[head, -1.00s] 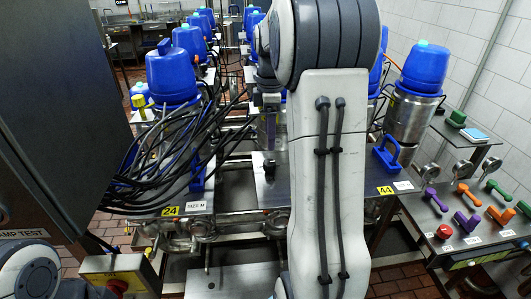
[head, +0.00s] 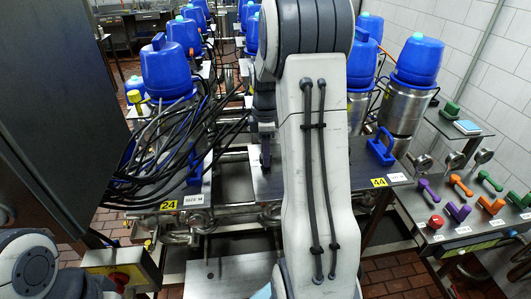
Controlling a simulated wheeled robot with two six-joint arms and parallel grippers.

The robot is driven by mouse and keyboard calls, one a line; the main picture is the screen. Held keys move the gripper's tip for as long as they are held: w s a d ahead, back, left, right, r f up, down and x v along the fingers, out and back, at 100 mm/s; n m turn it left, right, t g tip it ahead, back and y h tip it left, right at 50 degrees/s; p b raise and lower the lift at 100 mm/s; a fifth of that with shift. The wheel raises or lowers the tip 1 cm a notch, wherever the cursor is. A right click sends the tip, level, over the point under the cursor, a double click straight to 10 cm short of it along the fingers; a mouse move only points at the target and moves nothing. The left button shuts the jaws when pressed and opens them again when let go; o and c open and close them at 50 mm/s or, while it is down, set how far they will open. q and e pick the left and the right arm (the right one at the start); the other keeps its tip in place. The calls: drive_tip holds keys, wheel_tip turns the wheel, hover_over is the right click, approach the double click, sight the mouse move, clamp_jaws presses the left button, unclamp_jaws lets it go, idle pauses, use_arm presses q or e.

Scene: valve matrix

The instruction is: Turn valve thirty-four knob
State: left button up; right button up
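The plate tagged 24 (head: 168,205) is at the left of the valve row and the plate tagged 44 (head: 378,182) is at the right. No tag 34 shows; my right arm covers much of the plate between them. A blue handle (head: 380,150) stands on the 44 plate, and another blue handle (head: 196,172) is partly hidden by hoses at the 24 plate. No knob for valve thirty-four can be made out. My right gripper (head: 265,157) points down over the middle plate, left of my forearm. It is small and dark, so its opening cannot be told. My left gripper is out of view.
Black hoses (head: 165,150) hang in a tangle at the left. Blue-topped steel valves (head: 419,62) stand in rows behind. A side panel (head: 445,228) with coloured handles is at the right. A dark cabinet (head: 50,110) fills the left edge.

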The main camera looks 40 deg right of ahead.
clamp_jaws()
drive_tip(key=shift+m, duration=0.3)
drive_tip(key=m, duration=0.4)
drive_tip(key=shift+p, duration=0.35)
drive_tip(key=m, duration=0.4)
drive_tip(key=shift+m, duration=0.4)
drive_tip(key=m+p, duration=0.1)
drive_tip(key=m, duration=0.9)
drive_tip(key=shift+m, duration=0.3)
